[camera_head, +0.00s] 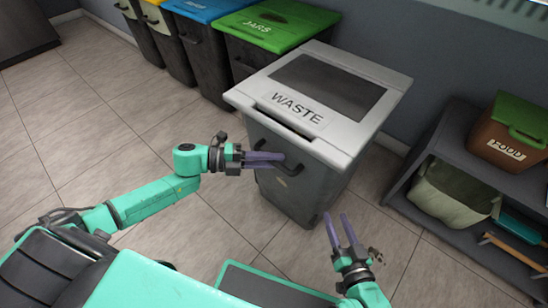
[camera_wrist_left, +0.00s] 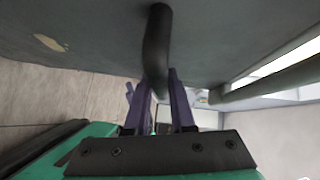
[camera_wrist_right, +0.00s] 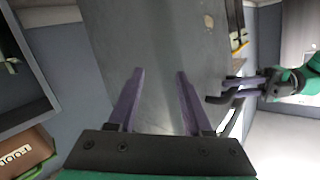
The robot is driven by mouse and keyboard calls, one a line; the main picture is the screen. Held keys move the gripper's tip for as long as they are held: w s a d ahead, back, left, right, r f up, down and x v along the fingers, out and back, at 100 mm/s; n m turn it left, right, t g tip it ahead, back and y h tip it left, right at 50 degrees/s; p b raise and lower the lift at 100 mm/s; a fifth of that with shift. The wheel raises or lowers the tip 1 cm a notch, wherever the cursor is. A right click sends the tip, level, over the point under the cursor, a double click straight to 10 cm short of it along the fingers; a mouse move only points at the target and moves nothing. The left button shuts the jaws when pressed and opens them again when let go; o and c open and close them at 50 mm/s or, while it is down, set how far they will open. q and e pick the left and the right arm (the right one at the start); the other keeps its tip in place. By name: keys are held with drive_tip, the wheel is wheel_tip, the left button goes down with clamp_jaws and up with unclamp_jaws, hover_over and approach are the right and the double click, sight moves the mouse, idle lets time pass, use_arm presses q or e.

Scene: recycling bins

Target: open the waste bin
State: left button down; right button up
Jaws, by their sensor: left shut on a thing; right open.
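The waste bin (camera_head: 310,180) is a dark grey box with a light grey lid (camera_head: 257,95) marked WASTE. The lid lies flat and looks closed. My left gripper (camera_head: 283,162) is at the bin's front, with its purple fingers shut on the dark handle. In the left wrist view, the handle (camera_wrist_left: 157,40) runs down between the fingertips (camera_wrist_left: 160,80). My right gripper (camera_head: 337,217) is open and empty, low beside the bin's front right corner. In the right wrist view, its fingers (camera_wrist_right: 160,73) point at the grey bin wall (camera_wrist_right: 150,40).
A green-lidded JARS bin (camera_head: 265,25), a blue-lidded bin (camera_head: 205,8) and others stand in a row left of the waste bin. At right, a grey shelf (camera_head: 425,150) holds a brown FOOD caddy (camera_head: 505,150) and a pale container (camera_head: 447,195). Tiled floor (camera_head: 100,110) at left is clear.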

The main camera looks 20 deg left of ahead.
use_arm(q)
drive_tip(key=shift+s, duration=0.1)
idle(0.3)
drive_tip(key=c, duration=0.8)
unclamp_jaws()
drive_tip(key=shift+o, duration=0.2)
drive_tip(key=shift+a, duration=0.1)
